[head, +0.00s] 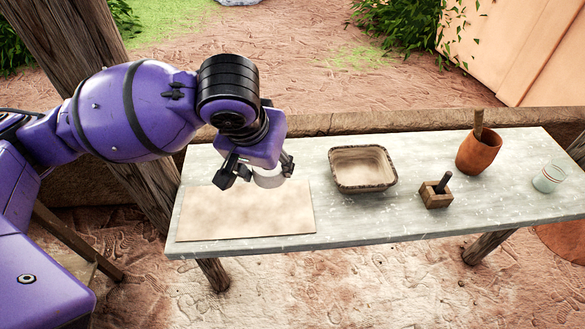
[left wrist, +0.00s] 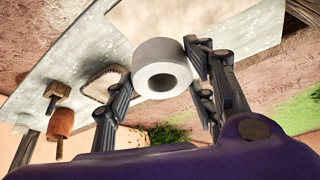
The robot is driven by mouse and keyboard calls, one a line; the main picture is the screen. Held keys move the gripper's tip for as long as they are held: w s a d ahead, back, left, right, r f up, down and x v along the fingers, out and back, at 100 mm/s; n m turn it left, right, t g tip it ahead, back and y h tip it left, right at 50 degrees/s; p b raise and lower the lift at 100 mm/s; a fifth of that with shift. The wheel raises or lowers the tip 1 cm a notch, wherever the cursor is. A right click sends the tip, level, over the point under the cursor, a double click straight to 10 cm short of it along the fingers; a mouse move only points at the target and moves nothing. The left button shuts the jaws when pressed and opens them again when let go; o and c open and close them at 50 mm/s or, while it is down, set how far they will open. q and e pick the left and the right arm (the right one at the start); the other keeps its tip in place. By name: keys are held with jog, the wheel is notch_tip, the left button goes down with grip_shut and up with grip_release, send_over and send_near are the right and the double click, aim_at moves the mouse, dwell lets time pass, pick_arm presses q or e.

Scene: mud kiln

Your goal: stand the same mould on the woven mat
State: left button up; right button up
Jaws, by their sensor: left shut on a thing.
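The mould is a short pale grey-white ring (head: 268,179), and my left gripper (head: 257,174) is shut on it. In the left wrist view the mould (left wrist: 154,72) sits between the two dark fingers (left wrist: 160,75), its round hole facing the camera. The mat (head: 240,214) is a flat beige rectangle on the left part of the table; its weave is too fine to make out. It also shows in the left wrist view (left wrist: 165,18). The mould is over the mat's far right part; I cannot tell the exact gap below it. My right gripper is not in view.
On the grey table (head: 420,215), right of the mat, stand a rectangular tray with a dark rim (head: 394,182), a small wooden block with a dark peg (head: 432,199), an orange clay pot (head: 479,153) and a glass (head: 549,178). The mat's near part is clear.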

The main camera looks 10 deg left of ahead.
pick_arm(q)
jog(key=s+d+f+m+h+b, duration=0.25)
jog(key=s+d+f+m, duration=0.35)
jog(key=d, duration=0.3)
jog(key=shift+m+g, duration=0.5)
jog(key=w+a+f+b, duration=0.1)
jog(key=w+a+f, duration=0.1)
jog(key=w+a, duration=0.1)
jog(key=w+a+f+b, duration=0.2)
jog(key=w+a, duration=0.1)
jog(key=w+a+f+b, duration=0.2)
jog(key=w+a+f, duration=0.1)
jog(key=shift+w+a, duration=0.1)
jog(key=shift+a, duration=0.1)
jog(key=shift+w+a+f, duration=0.35)
jog(key=shift+w+f, duration=0.05)
jog(key=shift+f, duration=0.25)
notch_tip(320, 180, down, 3)
jog(key=shift+w+a+f+b, duration=0.15)
jog(key=shift+b, duration=0.35)
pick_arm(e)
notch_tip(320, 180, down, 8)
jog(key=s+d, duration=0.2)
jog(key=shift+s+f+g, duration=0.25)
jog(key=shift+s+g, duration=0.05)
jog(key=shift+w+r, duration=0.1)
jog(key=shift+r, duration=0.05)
